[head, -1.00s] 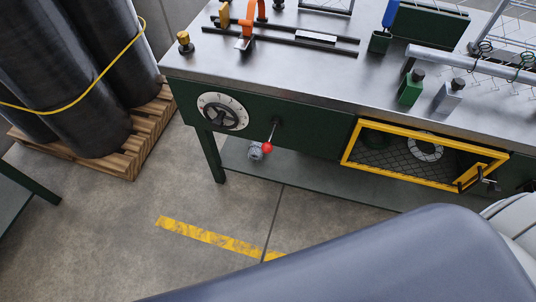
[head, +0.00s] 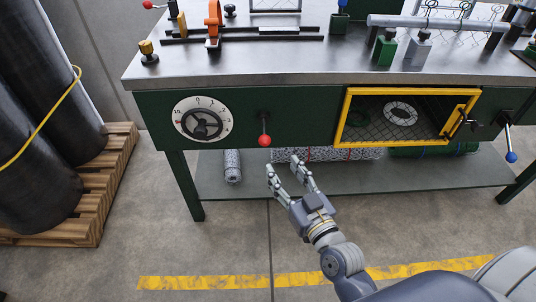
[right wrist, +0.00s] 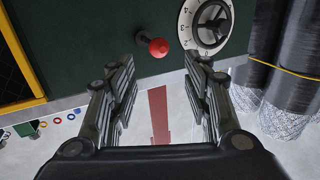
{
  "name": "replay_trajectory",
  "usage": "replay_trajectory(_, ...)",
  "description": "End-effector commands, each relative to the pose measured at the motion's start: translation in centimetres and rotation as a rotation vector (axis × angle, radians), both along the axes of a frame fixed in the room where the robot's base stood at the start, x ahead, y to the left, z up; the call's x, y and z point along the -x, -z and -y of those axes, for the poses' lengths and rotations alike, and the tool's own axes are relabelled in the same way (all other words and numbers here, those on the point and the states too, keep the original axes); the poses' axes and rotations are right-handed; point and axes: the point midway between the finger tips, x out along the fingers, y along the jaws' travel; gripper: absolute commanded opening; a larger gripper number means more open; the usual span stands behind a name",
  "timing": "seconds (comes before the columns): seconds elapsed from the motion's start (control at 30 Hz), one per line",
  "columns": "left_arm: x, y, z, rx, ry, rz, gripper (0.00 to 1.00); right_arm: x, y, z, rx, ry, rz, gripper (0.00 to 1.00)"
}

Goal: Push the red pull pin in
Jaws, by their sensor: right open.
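A red ball knob (head: 264,140) on a dark stem sticks out from the green front panel, right of the white dial. It also shows in the right wrist view (right wrist: 158,47), near the top centre. I cannot tell how far its stem stands out. My right gripper (head: 283,164) is open and empty, below and slightly right of the knob in the head view. In the right wrist view the knob appears beyond and between the fingertips (right wrist: 158,62), apart from both. My left gripper is not in view.
The white dial (head: 202,119) is left of the knob. A yellow-framed mesh door (head: 342,118) is to its right. A lower shelf (head: 220,199) with wire rolls lies under the panel. A blue-ended lever (head: 511,156) is at far right. The floor in front is clear.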

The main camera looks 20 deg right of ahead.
Motion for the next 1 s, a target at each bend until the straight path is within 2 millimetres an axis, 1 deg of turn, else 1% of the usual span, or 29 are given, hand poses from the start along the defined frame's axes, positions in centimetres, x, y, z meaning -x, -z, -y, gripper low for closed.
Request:
replay_trajectory(0.07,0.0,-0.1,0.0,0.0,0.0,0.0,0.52,-0.4,-0.4,0.0,-0.001,0.002,0.009,0.45)
replay_trajectory(0.17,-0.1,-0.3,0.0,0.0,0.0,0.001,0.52,-1.6,-0.4,-0.1,0.0,0.003,0.01,0.45)
replay_trajectory(0.5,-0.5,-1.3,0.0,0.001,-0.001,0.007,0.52,-7.5,-0.3,-0.8,-0.002,0.002,0.008,0.45)
replay_trajectory(0.6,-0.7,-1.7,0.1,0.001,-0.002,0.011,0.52,-8.9,-0.3,-0.9,-0.002,0.002,0.006,0.45)
replay_trajectory(0.7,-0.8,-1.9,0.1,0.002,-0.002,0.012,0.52,-9.9,-0.2,-1.1,-0.001,0.001,0.005,0.45)
replay_trajectory(0.8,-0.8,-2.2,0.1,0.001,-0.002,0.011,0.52,-10.4,-0.3,-1.2,-0.001,0.001,0.005,0.45)
replay_trajectory(1.0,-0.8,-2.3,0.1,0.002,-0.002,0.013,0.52,-10.7,-0.2,-1.2,0.001,0.001,0.004,0.45)
